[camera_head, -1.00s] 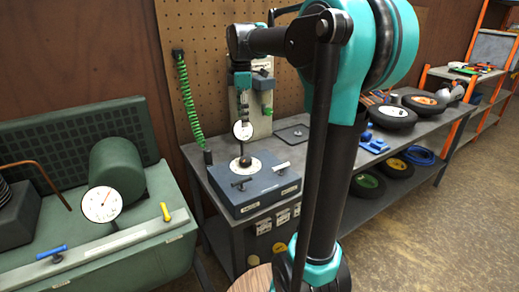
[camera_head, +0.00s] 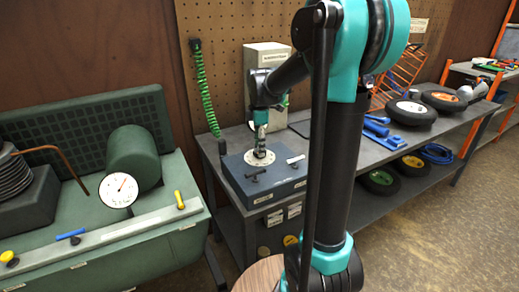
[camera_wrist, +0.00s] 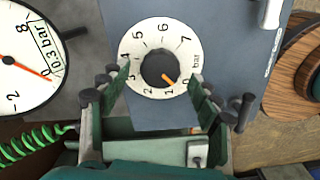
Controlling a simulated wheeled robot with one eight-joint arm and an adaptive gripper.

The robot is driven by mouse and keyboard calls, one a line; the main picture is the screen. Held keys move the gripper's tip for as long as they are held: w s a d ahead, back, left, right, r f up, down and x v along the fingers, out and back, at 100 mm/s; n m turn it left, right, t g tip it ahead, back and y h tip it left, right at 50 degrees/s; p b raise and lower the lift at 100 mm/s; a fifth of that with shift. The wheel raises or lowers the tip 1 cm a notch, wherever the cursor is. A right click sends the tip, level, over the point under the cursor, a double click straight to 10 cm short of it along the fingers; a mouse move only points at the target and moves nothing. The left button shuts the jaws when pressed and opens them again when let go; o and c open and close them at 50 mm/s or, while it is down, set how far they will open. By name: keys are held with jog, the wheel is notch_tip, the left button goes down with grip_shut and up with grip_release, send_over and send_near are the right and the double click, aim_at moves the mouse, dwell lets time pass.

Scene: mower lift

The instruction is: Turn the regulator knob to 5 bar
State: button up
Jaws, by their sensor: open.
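The black regulator knob (camera_wrist: 157,68) sits at the centre of a white dial plate (camera_wrist: 153,90) marked in bar, on a blue-grey box (camera_head: 279,188). Its orange pointer (camera_wrist: 169,80) points to the lower right, toward the 0 and 1 end of the scale. My gripper (camera_wrist: 160,84) is open, its two green fingers apart on either side of the knob in the picture; no contact shows. In the head view my gripper (camera_head: 260,150) points down over the dial. A pressure gauge (camera_wrist: 24,62) with a "0.3 bar" label has its red needle near 0.
A light T-handle (camera_head: 295,159) and a dark one (camera_head: 256,174) stand on the box near the dial. A green coiled hose (camera_head: 204,90) hangs behind at left. A green machine with its own gauge (camera_head: 118,190) stands left. Wheels (camera_head: 409,110) lie on the bench at right.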

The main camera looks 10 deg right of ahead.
jog(key=shift+f, duration=0.85)
jog(key=c, duration=1.1)
jog(key=shift+c, duration=0.2)
